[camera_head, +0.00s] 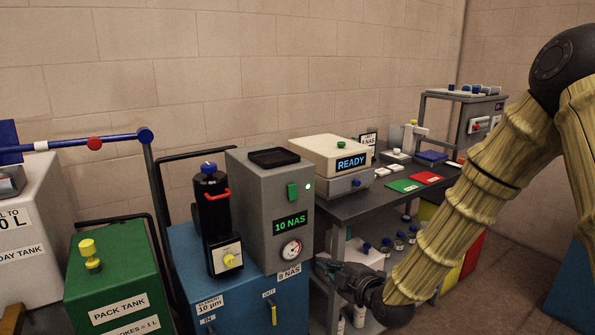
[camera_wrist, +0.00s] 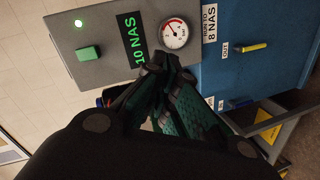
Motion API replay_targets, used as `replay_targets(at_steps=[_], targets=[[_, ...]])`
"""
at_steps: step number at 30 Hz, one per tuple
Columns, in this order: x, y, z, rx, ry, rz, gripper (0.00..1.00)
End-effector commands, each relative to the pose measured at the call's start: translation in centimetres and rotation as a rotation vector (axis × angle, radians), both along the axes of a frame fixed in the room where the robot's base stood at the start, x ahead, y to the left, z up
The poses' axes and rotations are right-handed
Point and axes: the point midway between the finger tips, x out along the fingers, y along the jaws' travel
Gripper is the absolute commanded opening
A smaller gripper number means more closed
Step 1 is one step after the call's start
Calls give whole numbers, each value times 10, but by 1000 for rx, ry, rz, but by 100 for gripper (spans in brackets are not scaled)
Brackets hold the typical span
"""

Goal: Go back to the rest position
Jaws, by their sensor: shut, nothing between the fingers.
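My gripper (camera_head: 338,272) is at the lower middle of the head view, beside the lower right of the grey cabinet with the "10 NAS" display (camera_head: 290,223). It is shut and holds nothing. I cannot tell whether the fingertips touch the cabinet. My arm reaches in from the right in a yellow-brown ribbed cover.
The blue unit (camera_head: 200,260) carries the grey cabinet and a black filter (camera_head: 211,215) with a red handle. A green pack tank (camera_head: 115,280) stands left. The dark bench (camera_head: 350,208) with the READY device (camera_head: 335,160) stands right, bottles (camera_head: 399,240) on its lower shelf. Open floor lies at lower right.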

Motion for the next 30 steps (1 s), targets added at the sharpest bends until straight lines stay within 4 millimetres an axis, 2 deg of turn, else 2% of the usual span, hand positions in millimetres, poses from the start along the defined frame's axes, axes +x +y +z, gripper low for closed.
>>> replay_targets(at_steps=[1, 6, 11, 15, 20, 22, 27, 30], targets=[[-12, -4, -25, 29, 90, -26, 0], [-60, -22, -110, 146, 389, -154, 0], [-118, -41, -179, 244, 655, -314, 0], [-179, -59, -230, 320, 867, -484, 0], [-256, -82, -275, 390, 1084, -716, 0], [-293, -92, -290, 415, 1169, -829, 0], [-377, -115, -313, 459, 1322, -1105, 0], [-413, -125, -319, 473, 1371, -1237, 0]])
